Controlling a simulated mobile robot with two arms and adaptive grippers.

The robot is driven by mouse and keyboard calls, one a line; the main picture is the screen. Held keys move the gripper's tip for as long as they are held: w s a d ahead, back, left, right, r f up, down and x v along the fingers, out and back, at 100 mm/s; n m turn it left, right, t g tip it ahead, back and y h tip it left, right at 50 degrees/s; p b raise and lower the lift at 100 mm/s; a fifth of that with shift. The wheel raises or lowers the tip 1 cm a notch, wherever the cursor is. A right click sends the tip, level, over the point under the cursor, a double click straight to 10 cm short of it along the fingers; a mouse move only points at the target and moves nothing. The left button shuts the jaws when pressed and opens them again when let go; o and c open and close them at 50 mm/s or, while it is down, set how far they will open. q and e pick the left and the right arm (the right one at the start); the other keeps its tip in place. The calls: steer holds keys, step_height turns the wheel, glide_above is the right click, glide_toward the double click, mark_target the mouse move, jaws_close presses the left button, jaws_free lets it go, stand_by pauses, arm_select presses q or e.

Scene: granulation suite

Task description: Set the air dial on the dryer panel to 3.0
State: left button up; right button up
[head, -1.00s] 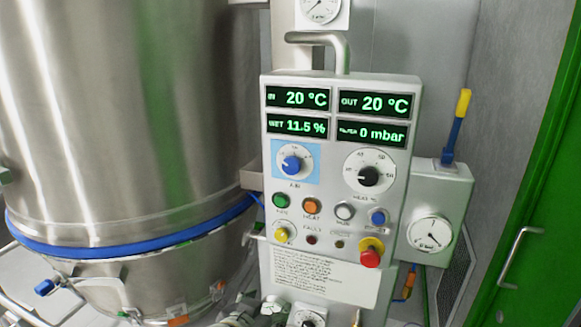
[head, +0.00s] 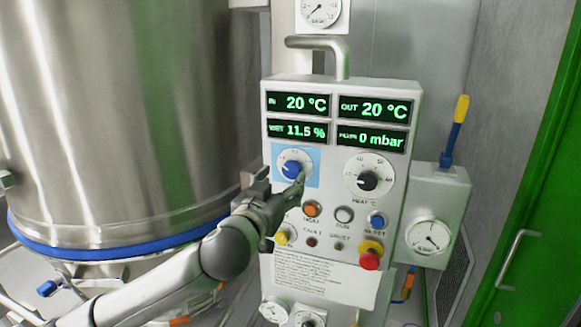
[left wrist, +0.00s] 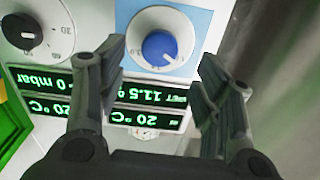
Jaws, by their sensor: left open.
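The air dial (head: 291,168) is a blue knob on a white scale disc with a light-blue square behind it. It sits at the upper left of the dryer panel (head: 340,88), below the displays. My left gripper (head: 281,180) is open in front of the dial and covers its lower part and label. In the left wrist view, which is upside down, the blue knob (left wrist: 160,48) shows between the two spread fingers (left wrist: 163,57), not gripped. I cannot read its setting. My right gripper is not in view.
A black-knobbed heat dial (head: 367,181) is to the right. Below are coloured buttons, including an orange one (head: 311,209), and a red emergency stop (head: 370,259). A steel vessel (head: 120,110) stands close on the left. A gauge box (head: 430,235) is at the right.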

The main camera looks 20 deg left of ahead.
mark_target(291, 171)
arm_select(q)
steer(key=w+p, duration=0.1)
steer(key=w, duration=0.4)
steer(key=shift+w+d+r+p, duration=0.1)
steer(key=shift+w+p, duration=0.3)
steer(key=shift+w, duration=0.3)
steer(key=c, duration=1)
steer(key=shift+c, duration=0.2)
